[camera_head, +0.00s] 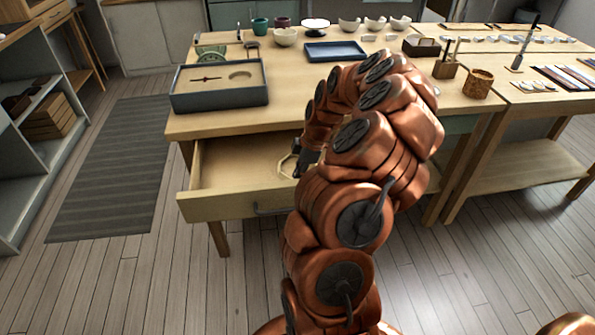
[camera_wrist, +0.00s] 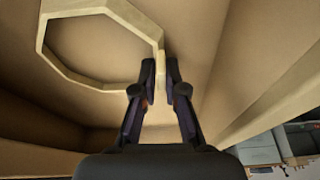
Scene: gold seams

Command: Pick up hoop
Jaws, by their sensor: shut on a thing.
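The hoop (camera_wrist: 60,84) is a pale wooden ring with straight, angled sides. In the wrist view it fills the upper left, and its right side runs in between my fingertips. My gripper (camera_wrist: 161,75) is shut on that side of the hoop. In the head view the hoop (camera_head: 287,167) shows partly inside the open drawer (camera_head: 235,205), beside my gripper (camera_head: 297,165). My arm hides the right part of the drawer. I cannot tell whether the hoop still touches the drawer floor.
Drawer walls stand close around my gripper. Open floor lies left of the drawer.

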